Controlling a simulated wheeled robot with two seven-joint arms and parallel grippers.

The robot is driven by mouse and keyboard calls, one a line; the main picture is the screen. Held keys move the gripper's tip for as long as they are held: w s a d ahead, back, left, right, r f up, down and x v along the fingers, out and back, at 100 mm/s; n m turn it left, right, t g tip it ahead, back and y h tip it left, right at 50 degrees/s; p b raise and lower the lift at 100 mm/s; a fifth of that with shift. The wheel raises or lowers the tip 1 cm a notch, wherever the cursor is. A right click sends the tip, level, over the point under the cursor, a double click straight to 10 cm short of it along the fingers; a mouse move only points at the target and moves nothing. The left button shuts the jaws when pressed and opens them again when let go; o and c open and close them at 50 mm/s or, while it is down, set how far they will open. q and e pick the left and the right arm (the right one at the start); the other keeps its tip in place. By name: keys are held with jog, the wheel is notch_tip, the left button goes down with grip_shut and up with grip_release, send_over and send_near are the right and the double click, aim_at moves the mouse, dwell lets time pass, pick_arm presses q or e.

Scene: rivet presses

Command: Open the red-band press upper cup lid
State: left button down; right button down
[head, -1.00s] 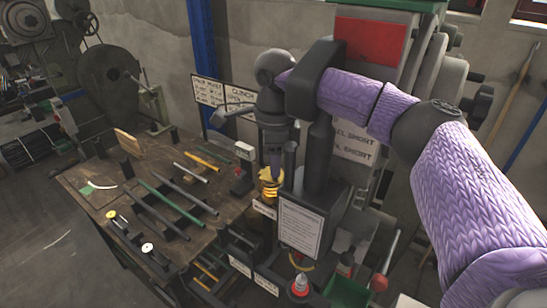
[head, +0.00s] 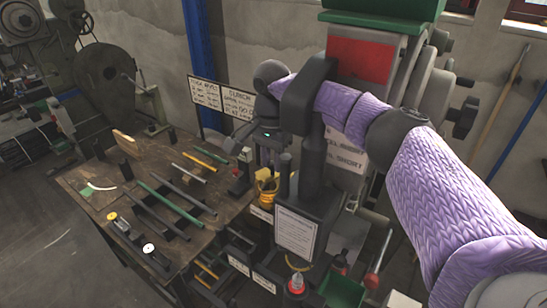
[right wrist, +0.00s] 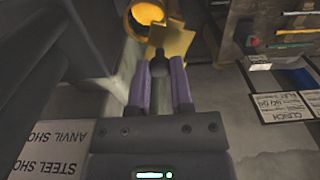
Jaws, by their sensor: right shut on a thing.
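The red-band press (head: 362,60) stands at the right of the head view, with a red panel under a green top. Its yellow upper cup (head: 267,190) is on the near side, low beside the press column. The yellow lid (head: 262,173) shows as a flat plate raised above the cup. In the right wrist view the round cup (right wrist: 148,12) is at the top, with the lid (right wrist: 176,40) tilted beside its mouth. My right gripper (head: 268,155) is shut on the lid's dark knob (right wrist: 158,66), between its purple fingers (right wrist: 161,82). My left gripper is out of view.
A wooden bench (head: 90,205) with several rods and small tools lies left of the press. A white sign board (head: 297,232) stands below the cup, near a red-tipped cone (head: 296,284). A lever with a red knob (head: 371,281) is to the right.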

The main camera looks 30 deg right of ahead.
aim_at(268, 170)
jog(key=shift+w+n+p, duration=0.1)
jog(key=shift+w+n, duration=0.15)
jog(key=shift+n, duration=0.6)
jog(key=shift+w+n+p, duration=0.1)
jog(key=shift+w+n, duration=0.15)
jog(key=shift+n, duration=0.65)
jog(key=shift+w+n+p, duration=0.1)
jog(key=shift+w+n, duration=0.15)
jog(key=shift+n, duration=0.6)
jog(key=c, duration=0.5)
grip_release()
jog(key=shift+c, duration=0.2)
notch_tip(268, 170, up, 10)
